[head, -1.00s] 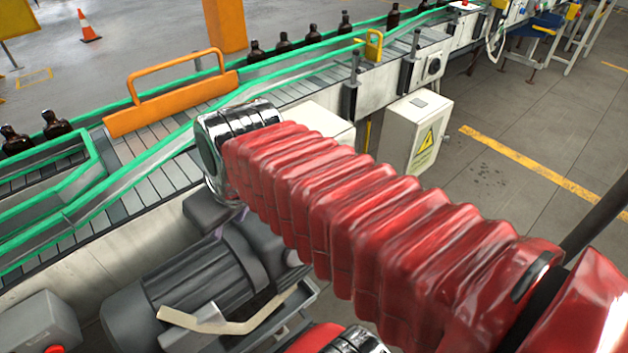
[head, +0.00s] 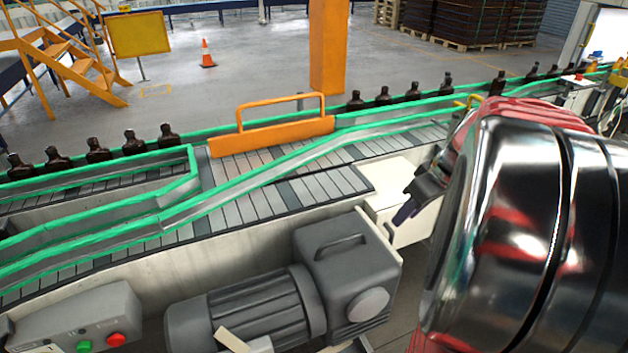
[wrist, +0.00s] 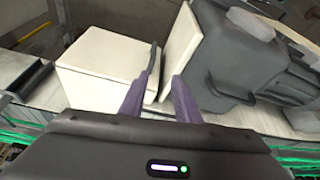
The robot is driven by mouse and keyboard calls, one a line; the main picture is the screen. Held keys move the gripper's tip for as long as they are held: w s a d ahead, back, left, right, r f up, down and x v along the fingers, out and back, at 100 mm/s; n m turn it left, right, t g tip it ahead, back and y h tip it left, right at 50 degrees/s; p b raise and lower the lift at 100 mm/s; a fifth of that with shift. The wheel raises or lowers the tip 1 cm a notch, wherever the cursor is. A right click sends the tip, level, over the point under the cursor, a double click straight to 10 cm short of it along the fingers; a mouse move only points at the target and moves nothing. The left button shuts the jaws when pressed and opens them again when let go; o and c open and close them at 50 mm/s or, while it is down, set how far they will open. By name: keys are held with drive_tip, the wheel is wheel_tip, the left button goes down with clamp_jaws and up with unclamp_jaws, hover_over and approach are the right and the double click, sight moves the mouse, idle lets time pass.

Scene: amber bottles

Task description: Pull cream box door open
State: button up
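The cream box (wrist: 105,68) lies left of centre in the wrist view. Its pale top also shows beside the conveyor in the head view (head: 396,182), partly hidden by my arm. A thin dark curved bar (wrist: 153,58) runs along its right side. A cream panel (wrist: 180,45) stands right of the box, against the grey motor; I cannot tell whether it is the door. My gripper (wrist: 163,77) is open, its purple fingers apart. The left fingertip is close to the dark bar; contact is unclear. In the head view my gripper (head: 408,208) is over the box's front.
The grey motor (wrist: 235,55) is close on the right of the fingers; it also shows in the head view (head: 255,305). The conveyor (head: 250,205) with green rails runs behind. A grey button box (head: 85,325) is at lower left. Amber bottles (head: 130,142) stand along the line.

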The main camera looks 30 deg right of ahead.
sight(391, 236)
drive_tip(key=shift+s+d+f, duration=0.1)
drive_tip(key=shift+s+d, duration=0.05)
drive_tip(key=shift+d, duration=0.35)
drive_tip(key=shift+s+d+f, duration=0.1)
drive_tip(key=shift+s+d, duration=0.05)
drive_tip(key=shift+d, duration=0.3)
drive_tip(key=x, duration=1.4)
drive_tip(key=shift+r, duration=0.1)
drive_tip(key=shift+c, duration=0.3)
clamp_jaws()
